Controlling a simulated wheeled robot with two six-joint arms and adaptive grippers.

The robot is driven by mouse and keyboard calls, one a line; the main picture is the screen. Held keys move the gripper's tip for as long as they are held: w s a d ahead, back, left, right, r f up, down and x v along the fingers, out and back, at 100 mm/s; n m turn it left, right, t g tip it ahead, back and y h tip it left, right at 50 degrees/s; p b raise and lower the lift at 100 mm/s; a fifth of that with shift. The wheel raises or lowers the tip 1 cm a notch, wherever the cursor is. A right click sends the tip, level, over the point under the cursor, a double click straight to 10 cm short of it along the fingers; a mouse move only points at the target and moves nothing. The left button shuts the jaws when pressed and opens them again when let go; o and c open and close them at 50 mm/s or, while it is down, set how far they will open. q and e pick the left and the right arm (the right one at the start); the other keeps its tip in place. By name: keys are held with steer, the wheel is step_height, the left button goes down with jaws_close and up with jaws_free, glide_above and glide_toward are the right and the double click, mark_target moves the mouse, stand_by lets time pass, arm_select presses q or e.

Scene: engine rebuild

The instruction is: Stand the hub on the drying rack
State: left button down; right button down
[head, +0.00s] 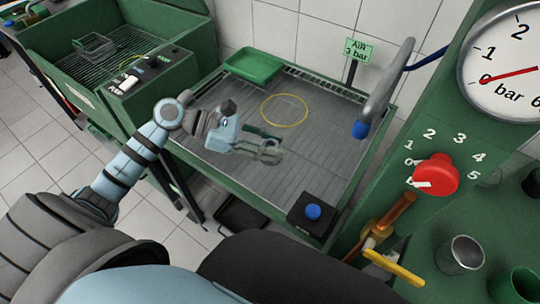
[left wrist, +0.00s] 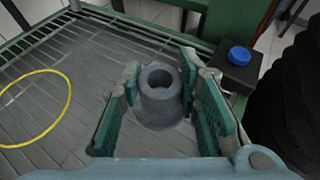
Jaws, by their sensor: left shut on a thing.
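The hub (left wrist: 160,98) is a dark grey, flanged collar with a round bore, seen from above in the left wrist view. My left gripper (head: 268,152) has its green-padded fingers on either side of the hub and is shut on it. The hub's bore faces up. In the head view the fingers largely hide the hub. The drying rack (head: 210,143) is a grey slatted surface in a green frame. A yellow ring (head: 262,108) is marked on it, and it also shows in the left wrist view (left wrist: 68,95). The gripper is over the slats, nearer the front than the ring. I cannot tell whether the hub touches the slats. My right gripper is out of view.
A green tray (head: 254,67) lies at the rack's back left. A box with a blue button (head: 313,212) sits at the front right corner. A nozzle with a blue tip (head: 360,129) hangs at the right. A green washer cabinet (head: 160,75) stands left.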

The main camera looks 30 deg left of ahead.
arm_select(q)
step_height(320, 180, down, 5)
steer(key=shift+f, duration=0.1)
steer(key=shift+b, duration=0.35)
steer(key=shift+f, duration=0.1)
steer(key=c, duration=1.2)
jaws_free()
steer(key=shift+r, duration=0.25)
steer(key=p+v, duration=0.1)
steer(key=v, duration=1.1)
steer(key=shift+r, duration=0.1)
